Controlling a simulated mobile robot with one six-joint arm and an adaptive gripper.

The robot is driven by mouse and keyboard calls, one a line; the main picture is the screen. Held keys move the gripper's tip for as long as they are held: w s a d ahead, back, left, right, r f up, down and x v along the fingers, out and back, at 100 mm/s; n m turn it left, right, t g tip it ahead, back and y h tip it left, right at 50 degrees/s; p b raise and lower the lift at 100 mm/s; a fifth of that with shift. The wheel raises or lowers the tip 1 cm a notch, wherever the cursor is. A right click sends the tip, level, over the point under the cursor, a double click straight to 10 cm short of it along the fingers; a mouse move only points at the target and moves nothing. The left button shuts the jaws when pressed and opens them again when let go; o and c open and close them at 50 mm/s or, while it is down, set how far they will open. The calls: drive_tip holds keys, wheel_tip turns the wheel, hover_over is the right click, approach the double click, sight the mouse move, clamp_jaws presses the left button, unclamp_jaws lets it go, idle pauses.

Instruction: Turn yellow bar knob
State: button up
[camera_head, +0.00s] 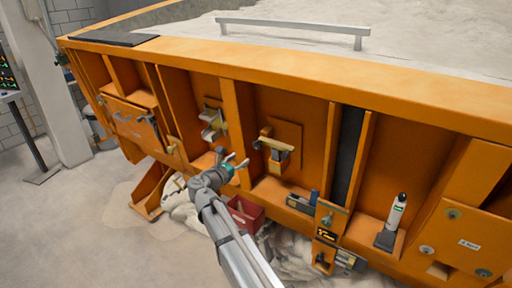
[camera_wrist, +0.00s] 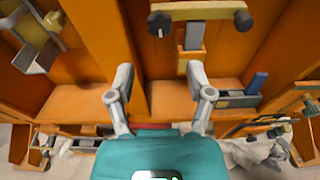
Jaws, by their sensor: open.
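The yellow bar knob (camera_head: 274,144) is a dull yellow bar on a square orange plate, in a bay of the orange sandbed side. My gripper (camera_head: 234,158) is to the left of and slightly below the knob in the head view. In the wrist view my gripper (camera_wrist: 160,74) has its two grey fingers apart with nothing between them, and the bar is beyond the fingertips, up and to the right.
A grey metal bracket (camera_head: 211,122) is in the bay to the left. A red bin (camera_head: 245,214) sits below my gripper. A white bottle (camera_head: 396,212) stands on a ledge at the right. Orange upright ribs (camera_head: 237,130) divide the bays.

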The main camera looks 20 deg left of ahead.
sight(256, 146)
drive_tip(key=w, duration=0.3)
drive_tip(key=w+d, duration=0.1)
drive_tip(key=w, duration=0.3)
drive_tip(key=w+d, duration=0.1)
drive_tip(key=w, duration=0.2)
drive_tip(key=shift+w, duration=0.25)
drive_tip(key=c, duration=0.9)
drive_tip(key=shift+o, duration=0.2)
